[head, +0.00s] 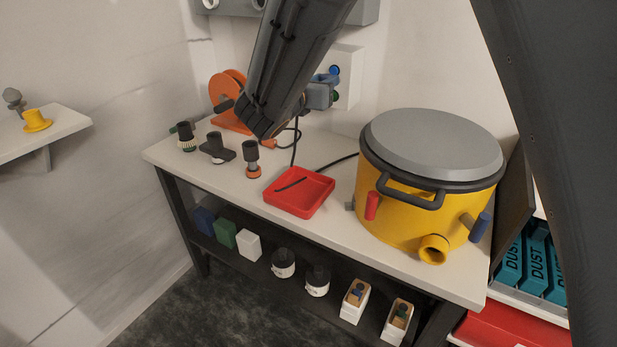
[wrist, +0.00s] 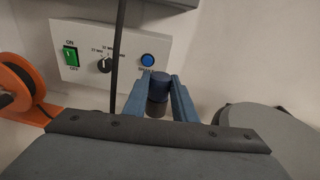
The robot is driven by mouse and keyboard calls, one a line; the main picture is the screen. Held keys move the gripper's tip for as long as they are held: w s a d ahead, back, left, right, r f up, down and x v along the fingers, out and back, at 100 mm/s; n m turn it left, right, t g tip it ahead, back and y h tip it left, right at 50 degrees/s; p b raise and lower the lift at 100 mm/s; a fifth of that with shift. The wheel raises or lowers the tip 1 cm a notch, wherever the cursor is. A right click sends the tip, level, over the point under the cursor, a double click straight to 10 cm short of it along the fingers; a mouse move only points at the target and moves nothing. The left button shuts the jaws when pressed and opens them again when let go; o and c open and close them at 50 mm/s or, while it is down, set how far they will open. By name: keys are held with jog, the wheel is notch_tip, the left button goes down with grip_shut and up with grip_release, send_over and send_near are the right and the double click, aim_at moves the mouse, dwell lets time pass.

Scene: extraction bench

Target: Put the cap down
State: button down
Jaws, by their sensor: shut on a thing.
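My gripper (wrist: 157,96) is shut on a dark cap (wrist: 157,101) with a blue upper part, held between its two blue fingers. In the head view my gripper (head: 324,92) is in the air above the back of the bench, in front of the white control panel. The cap is hard to make out there. The bench top (head: 335,222) is pale. The red tray (head: 310,198) lies on it with a thin black strip inside. The yellow drum (head: 395,214) with a grey lid stands at right, with a yellow spout low at its front.
Several dark fittings (head: 216,148) stand at the bench's left. An orange reel (head: 228,92) stands behind them. A black cable crosses toward the drum. The control panel (wrist: 92,50) is on the wall behind. Bare bench top lies in front of the fittings and around the tray.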

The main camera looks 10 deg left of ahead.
jog(key=b, duration=0.8)
send_over(323, 168)
notch_tip(323, 168, down, 10)
jog(key=shift+t, duration=0.4)
notch_tip(323, 168, down, 10)
jog(key=shift+w+a+r+b, duration=0.1)
jog(key=shift+w+b, duration=0.05)
jog(key=shift+b, duration=0.7)
jog(key=shift+f, duration=0.45)
jog(key=shift+f+b, duration=0.15)
jog(key=shift+b, duration=0.2)
